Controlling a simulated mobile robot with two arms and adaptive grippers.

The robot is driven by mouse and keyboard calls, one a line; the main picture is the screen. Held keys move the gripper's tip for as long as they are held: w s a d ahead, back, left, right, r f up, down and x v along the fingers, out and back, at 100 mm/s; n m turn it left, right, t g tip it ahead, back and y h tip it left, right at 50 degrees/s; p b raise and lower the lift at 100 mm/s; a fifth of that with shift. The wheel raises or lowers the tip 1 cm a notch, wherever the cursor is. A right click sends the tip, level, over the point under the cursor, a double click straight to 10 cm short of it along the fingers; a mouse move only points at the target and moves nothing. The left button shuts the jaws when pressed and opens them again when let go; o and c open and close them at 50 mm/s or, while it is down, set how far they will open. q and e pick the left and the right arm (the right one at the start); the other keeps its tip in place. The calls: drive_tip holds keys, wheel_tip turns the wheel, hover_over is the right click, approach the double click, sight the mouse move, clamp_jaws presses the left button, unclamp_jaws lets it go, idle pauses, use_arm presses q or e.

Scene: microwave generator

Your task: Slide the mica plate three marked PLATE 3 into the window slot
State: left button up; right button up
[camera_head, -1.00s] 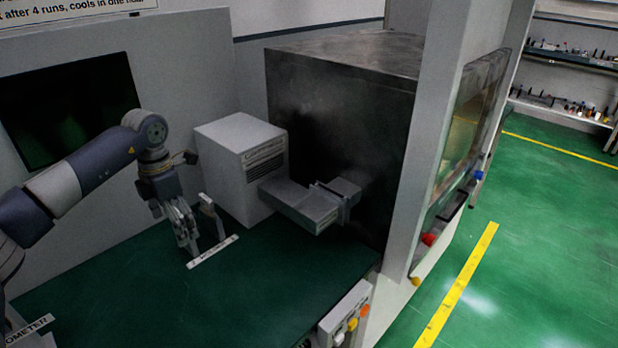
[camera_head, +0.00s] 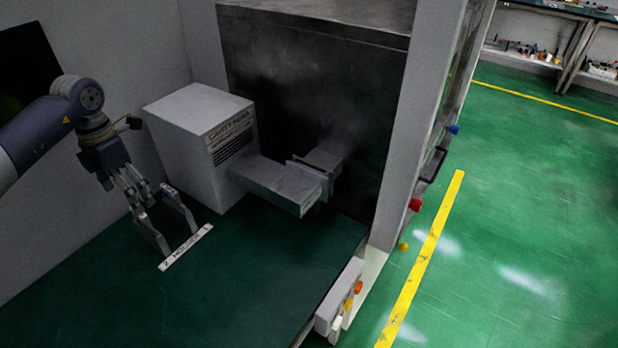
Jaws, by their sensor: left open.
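My left gripper (camera_head: 180,243) is open, its fingers pointing down at the green bench top near a white label strip (camera_head: 186,247) whose print I cannot read fully. I see nothing between the fingers. The grey waveguide (camera_head: 285,185) runs from the white generator box to the dark cabinet, with a flange near its right end. A window slot is not clearly visible there. No mica plate marked PLATE 3 can be made out. My right gripper is not in view.
The white generator box (camera_head: 205,140) stands right of my left gripper. The large dark metal cabinet (camera_head: 310,110) is behind the waveguide. A grey control box (camera_head: 340,300) with coloured knobs is at the bench's right edge. The bench top (camera_head: 240,290) in front is clear.

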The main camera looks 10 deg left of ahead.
sight(142, 218)
use_arm(q)
wheel_tip(142, 218, down, 3)
drive_tip(key=shift+f+b, duration=0.1)
drive_tip(key=shift+b, duration=1.15)
wheel_tip(142, 218, down, 4)
drive_tip(key=b, duration=0.2)
drive_tip(key=shift+f+b, duration=0.2)
drive_tip(key=shift+b, duration=0.1)
drive_tip(key=shift+f, duration=0.45)
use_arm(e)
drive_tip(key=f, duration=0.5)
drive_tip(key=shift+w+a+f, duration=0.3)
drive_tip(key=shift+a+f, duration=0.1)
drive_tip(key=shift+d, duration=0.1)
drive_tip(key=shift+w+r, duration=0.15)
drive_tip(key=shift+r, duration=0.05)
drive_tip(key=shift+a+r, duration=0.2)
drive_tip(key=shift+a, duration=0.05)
